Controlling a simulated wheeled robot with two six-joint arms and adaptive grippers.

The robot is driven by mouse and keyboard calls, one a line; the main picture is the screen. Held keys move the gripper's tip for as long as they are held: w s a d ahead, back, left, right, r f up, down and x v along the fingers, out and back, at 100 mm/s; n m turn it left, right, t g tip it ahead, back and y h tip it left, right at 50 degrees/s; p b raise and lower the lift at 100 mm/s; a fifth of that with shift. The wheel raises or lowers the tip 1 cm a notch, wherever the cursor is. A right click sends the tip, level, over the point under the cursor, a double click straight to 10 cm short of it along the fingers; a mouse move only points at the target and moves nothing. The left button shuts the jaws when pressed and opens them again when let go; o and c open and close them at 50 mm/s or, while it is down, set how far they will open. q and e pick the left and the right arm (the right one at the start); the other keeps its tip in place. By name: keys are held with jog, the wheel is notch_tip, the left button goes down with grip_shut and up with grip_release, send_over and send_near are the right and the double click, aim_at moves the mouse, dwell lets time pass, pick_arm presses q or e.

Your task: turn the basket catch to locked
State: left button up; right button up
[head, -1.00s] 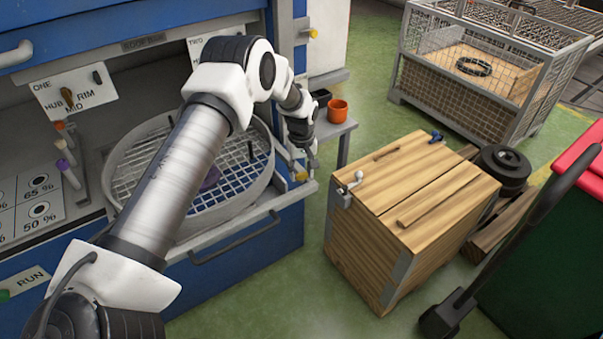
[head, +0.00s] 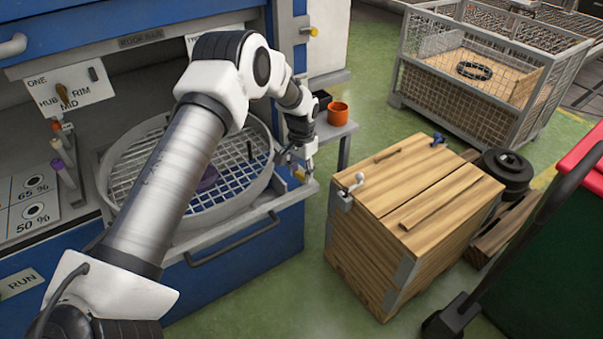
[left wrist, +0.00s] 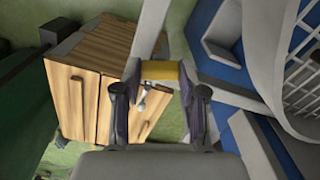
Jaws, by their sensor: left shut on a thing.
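The round basket (head: 112,190) with a grey rim and mesh floor sits on the pulled-out shelf of the blue machine. The yellow basket catch (left wrist: 162,73) is at the shelf's front right corner, beside the basket. My left gripper (head: 300,167) reaches down to it over that corner. In the left wrist view the fingers of my left gripper (left wrist: 160,78) stand on both sides of the yellow catch and hold it. In the head view the gripper mostly hides the catch, and I cannot read whether it is locked. My right gripper is in neither view.
A wooden crate (head: 420,190) with a metal crank stands just right of the shelf. An orange cup (head: 337,112) and a black box sit on a small side ledge behind the gripper. A drawer handle (head: 235,240) projects below the shelf. Green floor lies between machine and crate.

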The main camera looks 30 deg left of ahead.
aim_at(301, 174)
pick_arm(q)
jog(key=m, duration=0.3)
jog(key=shift+m+b, duration=0.3)
dwell(0.4)
jog(key=o, duration=1.1)
jog(key=shift+o, duration=0.2)
notch_tip(301, 174, up, 12)
